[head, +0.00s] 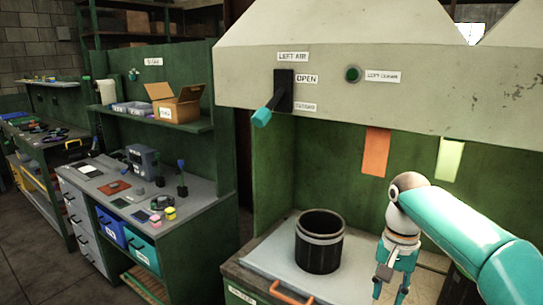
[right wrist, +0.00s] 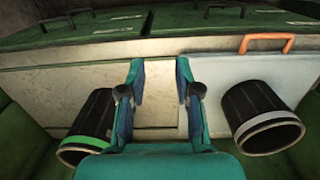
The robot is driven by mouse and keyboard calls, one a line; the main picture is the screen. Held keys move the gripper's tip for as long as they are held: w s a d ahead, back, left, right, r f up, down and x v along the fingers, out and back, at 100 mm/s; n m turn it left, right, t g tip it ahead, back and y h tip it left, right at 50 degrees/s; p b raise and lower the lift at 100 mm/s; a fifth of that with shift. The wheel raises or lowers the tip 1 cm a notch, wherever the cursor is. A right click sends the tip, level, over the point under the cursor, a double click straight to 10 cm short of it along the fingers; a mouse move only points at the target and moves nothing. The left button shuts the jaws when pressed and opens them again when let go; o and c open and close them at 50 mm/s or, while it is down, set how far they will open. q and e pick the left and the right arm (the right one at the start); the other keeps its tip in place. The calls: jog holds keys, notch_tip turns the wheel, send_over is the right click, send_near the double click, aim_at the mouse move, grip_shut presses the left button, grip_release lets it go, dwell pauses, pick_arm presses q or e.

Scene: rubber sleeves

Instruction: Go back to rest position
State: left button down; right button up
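My right gripper (head: 390,290) hangs fingers down over the right part of the bench, to the right of a black cylinder with a grey band (head: 319,262). In the right wrist view its two teal fingers (right wrist: 160,75) are apart with nothing between them. That view shows the grey-banded cylinder (right wrist: 250,105) at right. A second black cylinder with a green rim (right wrist: 95,115) is at left, partly hidden by my gripper. Both cylinders are apart from the fingers. My left gripper is not in view.
A pale hood (head: 440,80) overhangs the bench, with a teal-tipped lever (head: 262,117) and a green button (head: 352,74). The grey-banded cylinder stands on a light panel (head: 262,256) with an orange handle (head: 292,292). A cluttered workbench (head: 190,195) stands at left.

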jog(key=s+a+f+g, duration=0.1)
jog(key=s+f+g, duration=0.15)
jog(key=f, duration=0.55)
jog(key=s+a+f+n+g+y, duration=0.1)
jog(key=s+f, duration=0.2)
jog(key=f, duration=0.4)
jog(key=s+a+f+g, duration=0.1)
jog(key=s+f, duration=0.2)
jog(key=f, duration=0.5)
jog(key=s+a+f+n+t+y, duration=0.2)
jog(key=s+a+f, duration=0.3)
jog(key=s+f, duration=0.35)
jog(key=s+a+f+n+t+y, duration=0.1)
jog(key=s+a+f, duration=0.5)
jog(key=s, duration=0.4)
jog(key=w+t, duration=0.1)
jog(key=w+d+f, duration=0.1)
jog(key=w+d+t, duration=0.1)
jog(key=shift+w+d+f+n+t, duration=0.1)
jog(key=shift+w+f+n+t, duration=0.2)
jog(key=shift+w+n+t, duration=0.1)
